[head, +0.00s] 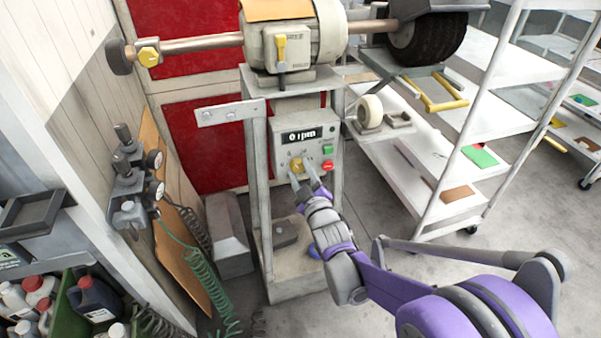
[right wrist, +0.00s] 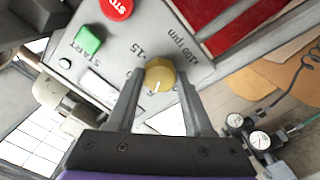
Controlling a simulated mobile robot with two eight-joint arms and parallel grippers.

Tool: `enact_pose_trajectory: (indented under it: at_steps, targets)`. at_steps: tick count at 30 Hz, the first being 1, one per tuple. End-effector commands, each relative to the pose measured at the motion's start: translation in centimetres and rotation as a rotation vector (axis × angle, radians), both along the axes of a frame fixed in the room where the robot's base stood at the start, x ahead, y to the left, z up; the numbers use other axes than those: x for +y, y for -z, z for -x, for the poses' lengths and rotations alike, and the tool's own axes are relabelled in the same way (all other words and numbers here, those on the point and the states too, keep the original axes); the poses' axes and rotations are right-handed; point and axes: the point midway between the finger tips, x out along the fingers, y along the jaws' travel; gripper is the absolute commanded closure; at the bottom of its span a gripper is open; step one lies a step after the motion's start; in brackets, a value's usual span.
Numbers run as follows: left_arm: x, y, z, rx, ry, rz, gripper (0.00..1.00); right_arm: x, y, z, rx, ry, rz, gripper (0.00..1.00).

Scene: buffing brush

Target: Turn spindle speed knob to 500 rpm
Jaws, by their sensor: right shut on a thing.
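The spindle speed knob (head: 296,164) is a round yellow dial on the front of the grey control box (head: 284,151). Its display (head: 302,135) reads 0 rpm. My right gripper (head: 303,174) reaches the knob from the front, its fingers on either side. In the right wrist view, the knob (right wrist: 160,74) sits between the fingertips of my right gripper (right wrist: 159,82), which is shut on it. A pale pointer mark on the knob points down toward the gripper's palm in that view. The scale print around the knob is partly hidden by the fingers. My left gripper is not in view.
A green start button (head: 328,149) and a red stop button (head: 327,164) sit just right of the knob. The motor with its shaft (head: 200,45) and dark brush wheel (head: 428,38) is above. A white shelf cart (head: 445,185) stands right; gauges and hoses (head: 155,188) are left.

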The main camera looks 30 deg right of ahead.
Motion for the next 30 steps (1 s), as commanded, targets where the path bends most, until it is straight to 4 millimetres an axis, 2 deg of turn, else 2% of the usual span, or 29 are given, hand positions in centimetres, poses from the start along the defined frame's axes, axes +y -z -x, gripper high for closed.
enact_pose_trajectory:
  at_steps: [16, 17, 21, 30]
  targets:
    - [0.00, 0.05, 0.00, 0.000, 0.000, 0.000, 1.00, 0.01, 0.01, 0.02, 0.007, 0.000, 0.022, 1.00]
    - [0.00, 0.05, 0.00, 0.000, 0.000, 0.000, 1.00, 0.01, 0.01, 0.02, 0.007, 0.000, 0.022, 0.44]
    - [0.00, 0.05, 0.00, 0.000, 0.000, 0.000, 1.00, 0.01, 0.01, 0.02, 0.007, 0.000, 0.022, 0.19]
    - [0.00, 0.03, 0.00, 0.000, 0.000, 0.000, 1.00, 0.03, 0.00, 0.12, 0.005, 0.000, 0.021, 0.19]
